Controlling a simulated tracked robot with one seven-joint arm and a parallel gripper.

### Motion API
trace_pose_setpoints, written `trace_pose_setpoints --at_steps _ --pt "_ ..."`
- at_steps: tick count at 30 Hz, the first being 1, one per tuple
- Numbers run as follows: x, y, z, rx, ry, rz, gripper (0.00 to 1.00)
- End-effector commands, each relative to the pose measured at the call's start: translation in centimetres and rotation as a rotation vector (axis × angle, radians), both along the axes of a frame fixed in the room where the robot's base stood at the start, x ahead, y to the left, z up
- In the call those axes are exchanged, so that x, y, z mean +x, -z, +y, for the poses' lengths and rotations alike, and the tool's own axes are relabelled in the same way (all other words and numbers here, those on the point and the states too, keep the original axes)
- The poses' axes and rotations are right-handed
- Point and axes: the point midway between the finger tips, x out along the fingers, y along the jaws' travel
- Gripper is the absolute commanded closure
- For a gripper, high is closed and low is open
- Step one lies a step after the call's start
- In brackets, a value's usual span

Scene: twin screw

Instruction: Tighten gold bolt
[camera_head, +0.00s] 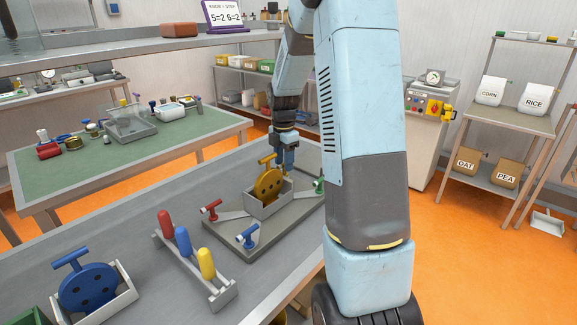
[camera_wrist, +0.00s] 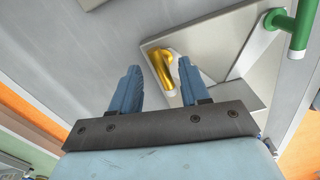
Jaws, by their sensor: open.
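In the head view my gripper (camera_head: 286,170) points down behind a gold disc with a T-handle (camera_head: 268,186). I cannot make out the gold bolt itself there.
The base plate (camera_head: 236,242) also carries a red bolt (camera_head: 211,210), a blue bolt (camera_head: 247,236) and a green bolt (camera_head: 319,186). A rack of coloured handles (camera_head: 184,243) and a blue disc (camera_head: 87,289) stand to the left. Grey tabletop lies free between them.

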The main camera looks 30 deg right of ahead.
Motion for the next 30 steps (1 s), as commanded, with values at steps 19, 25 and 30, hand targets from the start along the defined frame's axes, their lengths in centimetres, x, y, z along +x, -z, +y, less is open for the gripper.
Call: trace_pose_setpoints --at_steps 19,25,30 --pt "0.0 2.5 -0.1 0.0 0.002 0.0 0.59" --pt "0.0 2.5 -0.1 0.0 0.002 0.0 0.78" --pt "0.1 2.4 -0.1 -0.001 0.002 -0.002 0.95"
